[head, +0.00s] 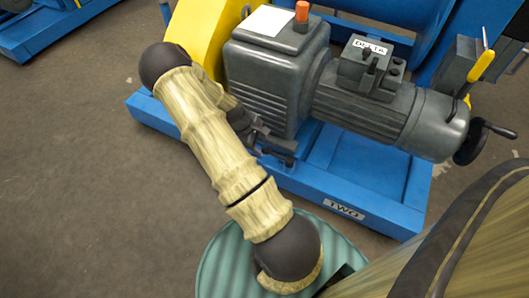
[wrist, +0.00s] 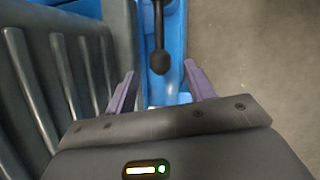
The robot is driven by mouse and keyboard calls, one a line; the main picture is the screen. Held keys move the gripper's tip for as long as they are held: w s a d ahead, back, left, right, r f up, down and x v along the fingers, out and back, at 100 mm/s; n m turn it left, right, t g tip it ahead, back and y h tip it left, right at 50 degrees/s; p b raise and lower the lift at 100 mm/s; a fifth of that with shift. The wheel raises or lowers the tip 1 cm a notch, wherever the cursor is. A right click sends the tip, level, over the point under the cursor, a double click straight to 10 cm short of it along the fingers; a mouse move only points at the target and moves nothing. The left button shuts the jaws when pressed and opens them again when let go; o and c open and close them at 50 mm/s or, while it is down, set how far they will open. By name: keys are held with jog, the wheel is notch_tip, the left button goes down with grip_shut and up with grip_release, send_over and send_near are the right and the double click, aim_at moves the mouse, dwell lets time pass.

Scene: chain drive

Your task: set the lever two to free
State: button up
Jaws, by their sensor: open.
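The blue machine base with the plate TWO (head: 344,209) fills the middle of the head view. A black lever with a rounded knob (wrist: 160,62) shows at the top centre of the wrist view. The knob lies between or just beyond my open fingertips, with gaps on both sides, and I see no contact. My gripper (head: 285,150) is low beside the grey gearbox (head: 265,80) in the head view; its fingers also show in the wrist view (wrist: 159,82). In the head view I cannot make out this lever near my gripper. No position marking for it is readable.
The ribbed grey housing (wrist: 60,80) stands close on the left in the wrist view. A motor (head: 390,115) with a DELTA label, a black handwheel (head: 470,145) and a yellow-handled lever (head: 481,66) are to the right. Bare floor (head: 90,190) is free at left.

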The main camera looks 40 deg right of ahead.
aim_at(265, 148)
jog(key=b+x, duration=0.1)
jog(key=x, duration=0.3)
jog(key=shift+b, duration=0.3)
grip_shut()
